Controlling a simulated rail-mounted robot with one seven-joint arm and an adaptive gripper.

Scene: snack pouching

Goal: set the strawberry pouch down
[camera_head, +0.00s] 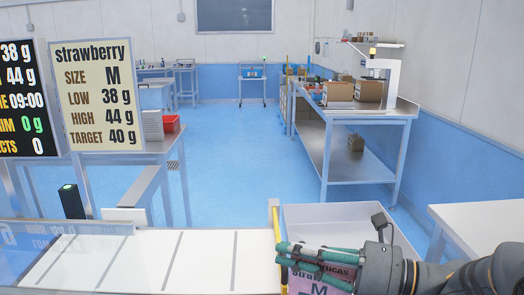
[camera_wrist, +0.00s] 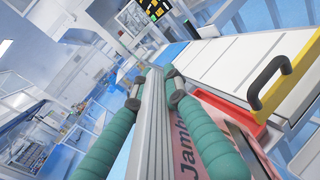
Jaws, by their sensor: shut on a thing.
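The strawberry pouch (camera_head: 322,285) is pink with dark lettering and a large M. My gripper (camera_head: 284,254), with teal ribbed fingers, is shut on it at the bottom right of the head view. The pouch hangs below the fingers, in front of the white bin (camera_head: 350,212); its lower part is cut off by the frame. In the wrist view the pouch (camera_wrist: 152,128) shows a silver-grey edge between the fingers of my gripper (camera_wrist: 155,88), with a pink lettered face beside it. I cannot tell whether its bottom touches anything.
A white conveyor (camera_head: 140,262) with dark cross strips lies left of the bin. A yellow strawberry sign (camera_head: 95,95) stands at left. A white surface (camera_head: 480,225) is at right. A bench (camera_head: 345,115) with cartons stands behind.

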